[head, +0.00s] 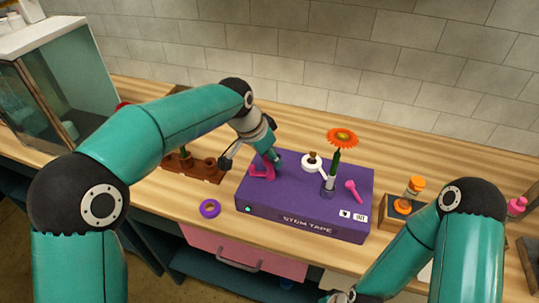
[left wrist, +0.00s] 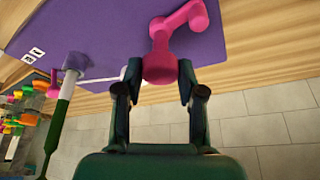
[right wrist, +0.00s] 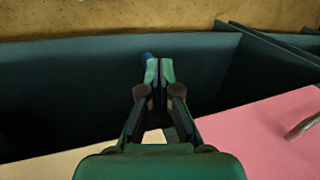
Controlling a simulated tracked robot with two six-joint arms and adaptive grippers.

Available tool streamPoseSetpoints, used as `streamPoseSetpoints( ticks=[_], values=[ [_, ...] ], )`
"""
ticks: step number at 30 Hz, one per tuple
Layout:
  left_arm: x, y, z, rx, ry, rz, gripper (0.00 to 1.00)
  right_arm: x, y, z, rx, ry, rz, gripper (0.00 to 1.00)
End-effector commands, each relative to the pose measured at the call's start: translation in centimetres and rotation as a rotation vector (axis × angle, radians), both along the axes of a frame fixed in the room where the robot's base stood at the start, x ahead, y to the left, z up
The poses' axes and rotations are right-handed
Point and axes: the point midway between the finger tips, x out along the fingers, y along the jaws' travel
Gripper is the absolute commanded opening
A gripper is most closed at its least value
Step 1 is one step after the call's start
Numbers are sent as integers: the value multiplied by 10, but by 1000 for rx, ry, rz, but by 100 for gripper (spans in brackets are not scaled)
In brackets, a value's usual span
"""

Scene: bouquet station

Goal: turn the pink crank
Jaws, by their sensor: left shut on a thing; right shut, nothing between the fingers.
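The pink crank (head: 262,173) is on the left part of the top of the purple stem tape box (head: 300,212). My left gripper (head: 272,158) is at the crank from above. In the left wrist view the fingers are closed around the rounded knob end of the pink crank (left wrist: 161,64), and its arm runs to a round hub on the purple top. In the head view the fingers partly hide the knob. My right gripper (right wrist: 159,72) is shut and empty, in front of dark teal shelving in the right wrist view.
An orange flower (head: 342,137) stands upright in a holder on the box, beside a white part (head: 313,163) and a smaller pink lever (head: 353,190). A purple tape ring (head: 209,208) lies left of the box. A pink drawer (head: 240,250) is below the counter edge.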

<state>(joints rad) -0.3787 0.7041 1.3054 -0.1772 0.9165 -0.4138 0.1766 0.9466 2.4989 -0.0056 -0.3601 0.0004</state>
Motion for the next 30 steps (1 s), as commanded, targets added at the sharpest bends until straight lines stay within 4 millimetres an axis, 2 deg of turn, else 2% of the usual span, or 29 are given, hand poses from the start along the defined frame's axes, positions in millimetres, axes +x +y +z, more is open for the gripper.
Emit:
streamPoseSetpoints(
  ticks=[1, 2, 6, 15, 19, 23, 30],
  values=[
    [1, 1, 0, 1, -1, 1, 4, 0, 0, 0, 0, 0, 0, 0],
    [1, 1, 0, 1, -1, 1, 42, 0, 0, 0, 0, 0, 0, 0],
    [0, 1, 0, 1, -1, 1, 62, 0, 0, 0, 0, 0, 0, 0],
    [0, 1, 1, 0, 0, 1, 62, 0, 0, 0, 0, 0, 0, 0],
    [-1, 2, 8, 0, -2, 2, 62, 0, 0, 1, 0, 0, 0, 0],
    [-6, 7, 25, -1, -4, 2, 62, 0, 0, 1, 0, 0, 0, 0],
    [-17, 21, 69, -2, -4, 3, 62, 0, 0, 1, 0, 0, 0, 0]
  ],
)
